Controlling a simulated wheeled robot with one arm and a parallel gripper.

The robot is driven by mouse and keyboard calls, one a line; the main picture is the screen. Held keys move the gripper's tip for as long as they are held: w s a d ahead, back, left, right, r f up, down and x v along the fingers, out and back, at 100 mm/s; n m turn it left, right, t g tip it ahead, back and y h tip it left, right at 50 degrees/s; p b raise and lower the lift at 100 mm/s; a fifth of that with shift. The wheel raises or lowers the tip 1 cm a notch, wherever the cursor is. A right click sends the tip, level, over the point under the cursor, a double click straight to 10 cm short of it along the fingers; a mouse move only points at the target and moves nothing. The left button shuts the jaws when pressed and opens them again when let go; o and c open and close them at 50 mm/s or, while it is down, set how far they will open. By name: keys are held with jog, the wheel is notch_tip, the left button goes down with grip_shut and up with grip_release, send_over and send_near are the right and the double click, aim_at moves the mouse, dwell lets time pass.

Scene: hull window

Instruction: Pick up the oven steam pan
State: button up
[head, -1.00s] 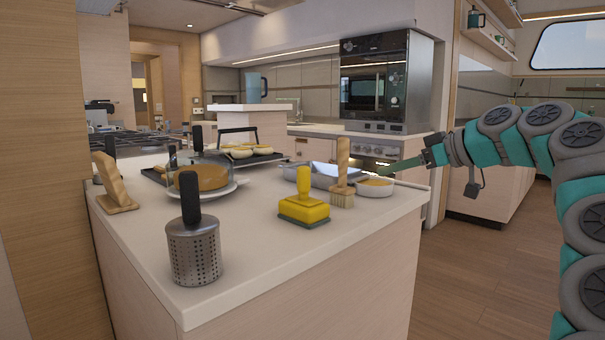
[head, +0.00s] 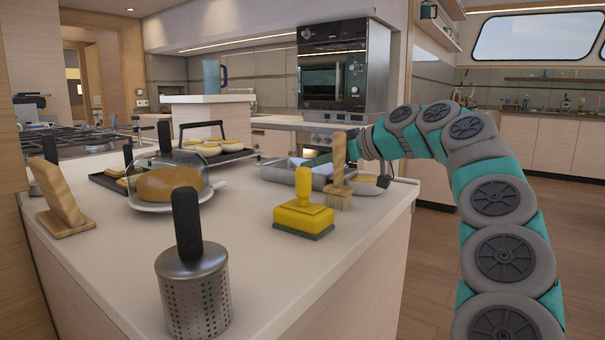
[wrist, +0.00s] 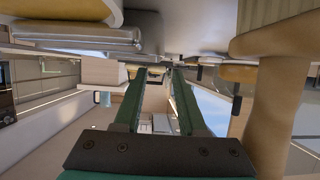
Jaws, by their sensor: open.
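The oven steam pan (head: 282,172) is a shallow silver metal tray lying on the counter, behind the wooden-handled brush in the head view. In the wrist view, which looks upside down, a silver pan edge (wrist: 85,40) shows at the upper left. My gripper (head: 318,160) is at the pan's right end in the head view, partly hidden by the brush handle. In the wrist view my gripper (wrist: 158,74) has its two green fingers apart with nothing between them. I cannot tell whether a finger touches the pan.
The wooden brush (head: 338,180) stands upright close to my gripper, and its handle (wrist: 268,115) looms at the right in the wrist view. A yellow scrubber (head: 303,215), grater (head: 193,290) and glass-covered cake (head: 168,185) stand on the counter.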

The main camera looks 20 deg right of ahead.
jog(key=x, duration=0.7)
jog(key=shift+p, duration=0.35)
jog(key=shift+d, duration=0.1)
grip_shut()
dwell(1.0)
